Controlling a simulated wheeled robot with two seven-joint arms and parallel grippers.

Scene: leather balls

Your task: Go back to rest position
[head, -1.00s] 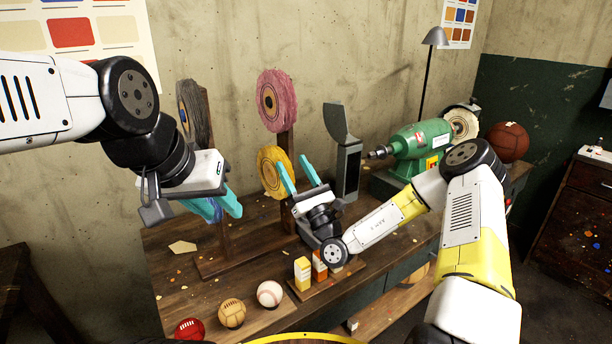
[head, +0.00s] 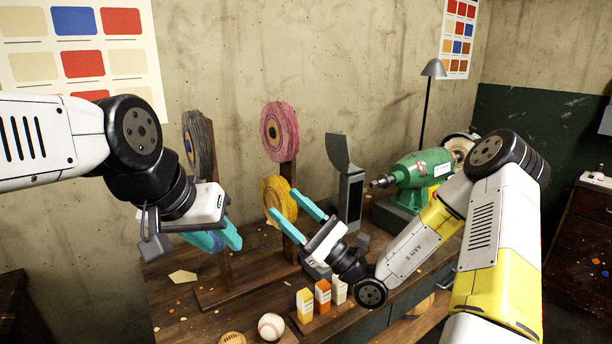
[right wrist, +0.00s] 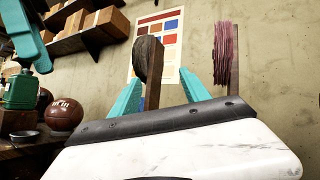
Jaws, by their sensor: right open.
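My left gripper (head: 222,238) is at the left of the head view, over the workbench in front of the grey wheel's post. Its teal fingers overlap in this view, so the gap between them is unclear. My right gripper (head: 290,221) is raised above the bench near the yellow wheel (head: 277,197), with its teal fingers apart and nothing between them. The right wrist view also shows its two fingers (right wrist: 155,92) spread, with the grey wheel (right wrist: 148,59) and its post beyond them.
The workbench (head: 180,300) holds a pink wheel (head: 279,131) on a post, a green machine (head: 415,168), and a grey metal stand (head: 349,195). Small boxes (head: 322,295) and a white baseball (head: 271,326) sit at the front. A lamp (head: 433,68) stands behind.

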